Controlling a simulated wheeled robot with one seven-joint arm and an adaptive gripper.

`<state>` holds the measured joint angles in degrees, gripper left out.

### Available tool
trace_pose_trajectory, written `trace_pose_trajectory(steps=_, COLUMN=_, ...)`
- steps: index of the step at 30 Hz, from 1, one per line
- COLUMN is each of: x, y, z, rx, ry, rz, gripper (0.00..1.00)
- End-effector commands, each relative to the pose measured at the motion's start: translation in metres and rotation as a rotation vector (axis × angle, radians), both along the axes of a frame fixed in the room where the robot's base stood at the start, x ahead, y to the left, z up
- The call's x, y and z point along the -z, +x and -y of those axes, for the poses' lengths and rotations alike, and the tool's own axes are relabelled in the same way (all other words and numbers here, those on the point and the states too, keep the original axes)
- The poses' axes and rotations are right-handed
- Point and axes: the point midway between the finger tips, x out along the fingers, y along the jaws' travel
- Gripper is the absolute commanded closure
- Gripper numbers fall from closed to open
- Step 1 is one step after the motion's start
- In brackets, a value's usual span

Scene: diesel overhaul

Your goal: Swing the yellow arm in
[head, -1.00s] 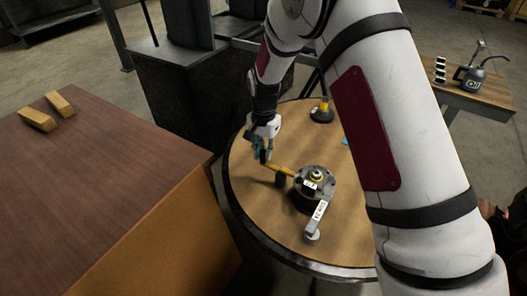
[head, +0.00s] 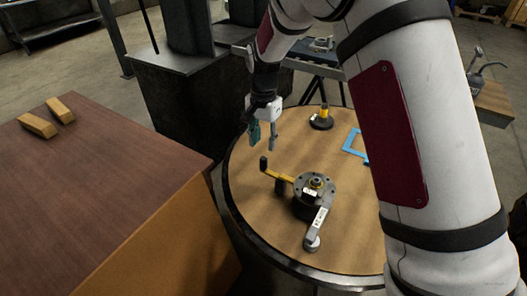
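The yellow arm (head: 278,175) sticks out to the left from a dark round hub (head: 317,188) on the round table. A dark upright knob (head: 263,163) stands at its outer end. A grey labelled arm (head: 316,224) points from the same hub toward the near edge and ends in a round silver roller. My gripper (head: 263,146) hangs above and behind the knob, fingers pointing down. Its two teal fingers are apart with nothing between them. It looks clear of the yellow arm.
The round wooden table (head: 248,208) has free room left of the hub. A black and yellow piece (head: 322,118) and a blue square frame (head: 354,141) stand or lie farther back. A brown box (head: 110,190) with two wooden blocks is close on the left.

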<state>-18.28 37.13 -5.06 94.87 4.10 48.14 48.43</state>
Motion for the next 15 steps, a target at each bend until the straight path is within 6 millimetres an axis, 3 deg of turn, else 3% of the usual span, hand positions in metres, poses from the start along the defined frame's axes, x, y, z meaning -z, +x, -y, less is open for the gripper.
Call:
trace_pose_trajectory(steps=6, x=-0.032, y=0.001, z=0.000, rx=0.000, ry=0.000, rz=0.003, gripper=0.63)
trace_pose_trajectory(steps=15, x=-0.042, y=0.000, z=0.000, rx=0.000, ry=0.000, rz=0.000, gripper=0.63)
